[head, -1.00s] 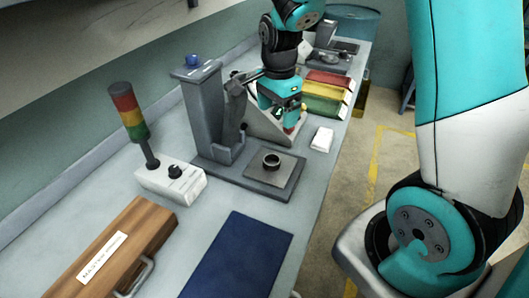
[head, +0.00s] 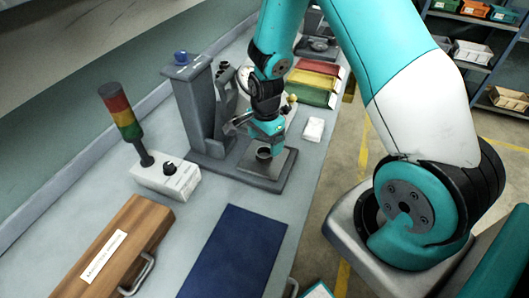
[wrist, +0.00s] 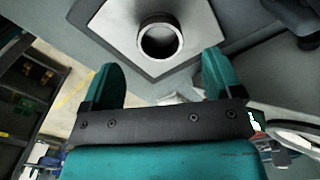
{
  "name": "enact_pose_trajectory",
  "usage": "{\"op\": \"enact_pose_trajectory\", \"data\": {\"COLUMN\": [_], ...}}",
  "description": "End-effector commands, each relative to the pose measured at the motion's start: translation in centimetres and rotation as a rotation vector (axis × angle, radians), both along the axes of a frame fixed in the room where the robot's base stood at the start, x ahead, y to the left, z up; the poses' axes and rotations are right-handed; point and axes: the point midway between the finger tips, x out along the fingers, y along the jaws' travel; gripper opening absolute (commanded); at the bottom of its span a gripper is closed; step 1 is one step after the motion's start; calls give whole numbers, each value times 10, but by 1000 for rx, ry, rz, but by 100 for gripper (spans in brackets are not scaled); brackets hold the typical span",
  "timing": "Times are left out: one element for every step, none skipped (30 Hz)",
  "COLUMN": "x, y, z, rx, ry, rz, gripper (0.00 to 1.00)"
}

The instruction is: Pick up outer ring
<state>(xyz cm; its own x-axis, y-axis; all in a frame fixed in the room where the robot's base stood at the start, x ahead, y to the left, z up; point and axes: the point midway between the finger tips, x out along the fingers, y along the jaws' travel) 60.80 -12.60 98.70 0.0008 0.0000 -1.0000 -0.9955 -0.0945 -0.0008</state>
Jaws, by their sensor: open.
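The outer ring (wrist: 159,38) is a dark metal ring with a bright rim. It sits on a light square plate (wrist: 190,18) on the grinder's base. In the head view the ring (head: 264,153) shows just under my gripper, partly hidden by it. My gripper (wrist: 160,75) is open, with its two teal fingers apart and nothing between them. In the wrist view the ring lies ahead of the fingertips, roughly centred between them. In the head view my gripper (head: 267,140) hangs over the plate, close above the ring; I cannot tell whether they touch.
The grey grinder column (head: 193,105) stands just left of my gripper. A control box with a signal light (head: 168,178), a wooden case (head: 118,245) and a blue mat (head: 235,255) lie nearer. A white block (head: 314,129) and coloured bins (head: 315,85) lie to the right and behind.

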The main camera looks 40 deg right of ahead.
Motion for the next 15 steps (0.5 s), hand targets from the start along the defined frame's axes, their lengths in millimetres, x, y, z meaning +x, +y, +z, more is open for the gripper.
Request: {"op": "enact_pose_trajectory", "data": {"x": [-1, -1, -1, -1, -1, -1, -1, 0, 0, 0, 0, 0, 0, 0, 1], "y": [1, 1, 2, 2, 3, 3, 3, 3, 3, 3, 3, 3, 3, 3, 3], "z": [-3, -7, -12, -16, -19, -25, -30, -34, -38, -41, -43, -45, -46, -47, -47], "rx": [1, 1, 1, 1, 0, 1, 1, 1, 0, 0, 0, 0, 0, 0, 0], "ry": [4, 5, 5, 5, 6, 5, 5, 4, 3, 3, 3, 3, 2, 1, 0], "rz": [1, 1, 1, 1, 1, 1, 1, 1, 1, 1, 1, 1, 1, 1, 1], "gripper": [85, 85, 85, 85, 85, 85, 85, 85, 85, 85, 85, 85, 85, 85, 85]}}
